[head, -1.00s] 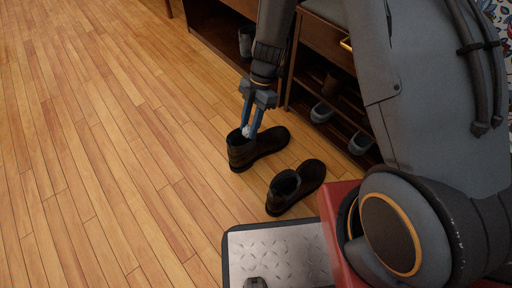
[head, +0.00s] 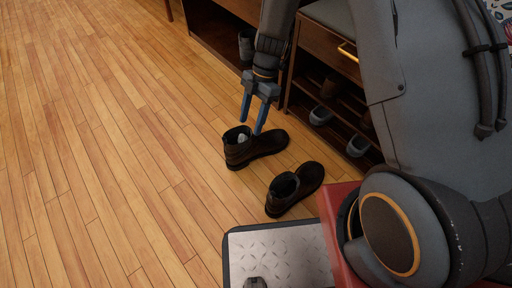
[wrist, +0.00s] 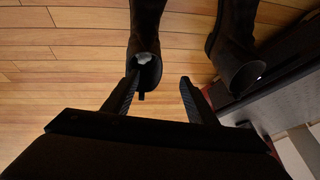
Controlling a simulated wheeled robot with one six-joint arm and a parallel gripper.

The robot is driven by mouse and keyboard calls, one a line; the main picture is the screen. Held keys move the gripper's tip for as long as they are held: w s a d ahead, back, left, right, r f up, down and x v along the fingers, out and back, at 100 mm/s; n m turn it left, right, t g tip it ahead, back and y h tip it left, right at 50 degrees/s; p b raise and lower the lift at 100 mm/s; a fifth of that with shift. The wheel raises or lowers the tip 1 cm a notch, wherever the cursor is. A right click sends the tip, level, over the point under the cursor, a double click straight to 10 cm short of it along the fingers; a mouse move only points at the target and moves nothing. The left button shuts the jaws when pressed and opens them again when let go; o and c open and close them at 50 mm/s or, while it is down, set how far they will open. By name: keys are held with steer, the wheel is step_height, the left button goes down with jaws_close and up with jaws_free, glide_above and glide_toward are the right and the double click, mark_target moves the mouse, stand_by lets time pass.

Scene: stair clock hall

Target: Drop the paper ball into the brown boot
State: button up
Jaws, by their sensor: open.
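Two dark brown boots stand on the wooden floor in the head view. The farther brown boot (head: 258,150) has the white paper ball (head: 241,138) in its opening; the ball also shows inside the boot mouth in the wrist view (wrist: 144,58). The nearer boot (head: 305,184) stands to its lower right, apart from it; its opening looks empty. My gripper (head: 251,127) is open and empty, its blue fingers just above the farther boot. In the wrist view the fingers (wrist: 158,84) are spread wide near that boot's mouth.
A wooden shoe cabinet (head: 332,122) with grey slippers on its lower shelves stands to the right of the boots. A dark grey boot (head: 246,44) stands at the back by the cabinet. The wooden floor (head: 90,160) to the left is clear.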

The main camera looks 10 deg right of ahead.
steer(key=shift+p+v, duration=0.65)
steer(key=shift+v, duration=1.45)
steer(key=shift+s, duration=0.1)
